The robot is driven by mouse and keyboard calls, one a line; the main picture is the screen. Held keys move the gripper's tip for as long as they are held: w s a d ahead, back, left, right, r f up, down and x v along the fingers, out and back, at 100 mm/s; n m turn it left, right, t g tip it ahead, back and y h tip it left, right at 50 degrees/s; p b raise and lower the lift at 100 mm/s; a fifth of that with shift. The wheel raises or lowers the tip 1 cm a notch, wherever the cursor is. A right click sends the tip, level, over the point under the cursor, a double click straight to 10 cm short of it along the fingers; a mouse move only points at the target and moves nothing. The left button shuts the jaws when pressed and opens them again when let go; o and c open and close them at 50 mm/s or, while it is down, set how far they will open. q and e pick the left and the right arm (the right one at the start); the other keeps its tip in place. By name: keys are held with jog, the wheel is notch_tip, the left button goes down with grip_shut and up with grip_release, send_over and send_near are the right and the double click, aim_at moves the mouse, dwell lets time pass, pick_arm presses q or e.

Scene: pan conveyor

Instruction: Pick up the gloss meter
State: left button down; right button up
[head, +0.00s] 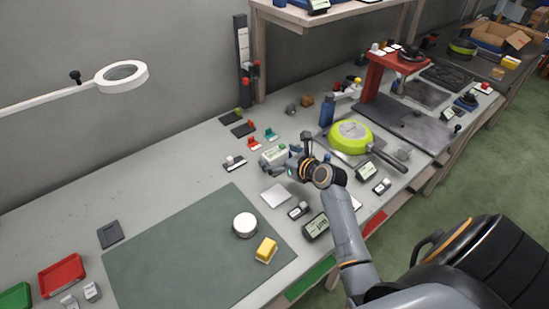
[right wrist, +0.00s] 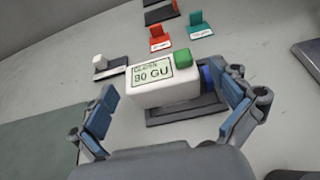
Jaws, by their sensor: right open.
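The gloss meter is a white box with a green button and a display reading "90 GU". It sits on a dark flat base on the bench, in the right wrist view (right wrist: 165,90) and near the middle of the head view (head: 272,155). My right gripper (head: 296,163) is right beside it in the head view. In the right wrist view the right gripper (right wrist: 168,88) is open, with one blue-padded finger at each side of the meter. A blue part at the meter's right end is partly behind the right finger. My left gripper is not in view.
Red (right wrist: 159,39) and teal (right wrist: 199,25) holders stand behind the meter. A small block on a dark plate (right wrist: 108,67) is at its left. A lime-green pan (head: 351,135) stands to the right. A green mat (head: 165,245) holds a white round tin (head: 245,225) and yellow block (head: 266,249).

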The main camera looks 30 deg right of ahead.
jog(key=shift+w, duration=0.75)
jog(key=x, duration=0.3)
jog(key=shift+w, duration=0.3)
jog(key=shift+w+f, duration=0.1)
jog(key=shift+w, duration=0.05)
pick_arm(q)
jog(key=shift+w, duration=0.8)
pick_arm(e)
jog(key=c, duration=1.5)
